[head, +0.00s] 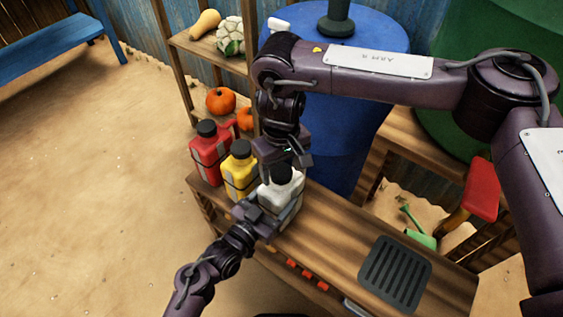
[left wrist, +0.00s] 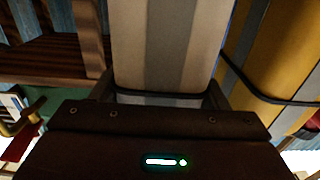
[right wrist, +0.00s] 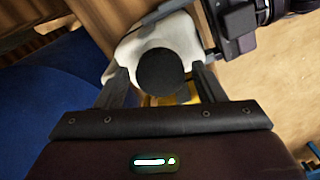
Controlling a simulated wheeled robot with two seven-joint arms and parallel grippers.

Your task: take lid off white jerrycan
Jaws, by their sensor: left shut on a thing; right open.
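The white jerrycan (head: 277,212) stands on the wooden bench, with its black lid (head: 281,172) on top. My left gripper (head: 279,217) is shut on the jerrycan's body from the front; the left wrist view shows the white body (left wrist: 168,50) between its fingers. My right gripper (head: 291,163) is at the lid from above and behind. In the right wrist view its open fingers (right wrist: 162,85) stand on either side of the black lid (right wrist: 164,74), with a small gap visible at each side. The white body (right wrist: 165,32) shows beyond the lid.
A yellow jerrycan (head: 240,177) and a red jerrycan (head: 208,153) stand in a row left of the white one. A dark slatted tray (head: 395,273) lies at the bench's right. A blue barrel (head: 345,150) stands behind. The bench between the white jerrycan and tray looks clear.

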